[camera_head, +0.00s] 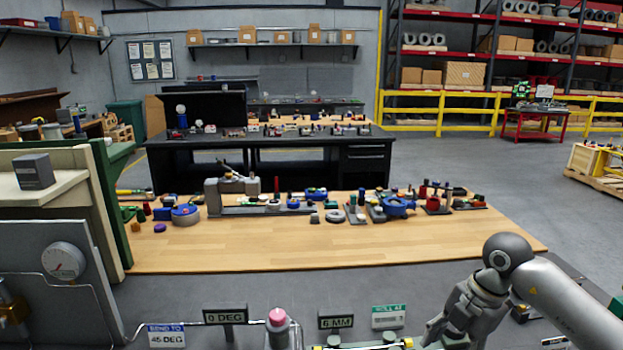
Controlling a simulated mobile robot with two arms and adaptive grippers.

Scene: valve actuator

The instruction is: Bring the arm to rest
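My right arm comes in from the lower right of the head view. My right gripper (436,333) hangs low near the bottom edge, to the right of the "ROLL AT" sign. Its fingertips are small and partly cut off by the frame, so I cannot tell whether it is open or holds anything. My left gripper is not in view. No valve actuator can be made out clearly.
A wooden-topped bench (290,258) with many small parts stands ahead. Near the bottom are a "0 DEG" sign (225,316), a "6 MM" sign (336,322), a "ROLL AT" sign (388,316) and a pink-topped post (278,318). A gauge (64,261) sits on a panel at left.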

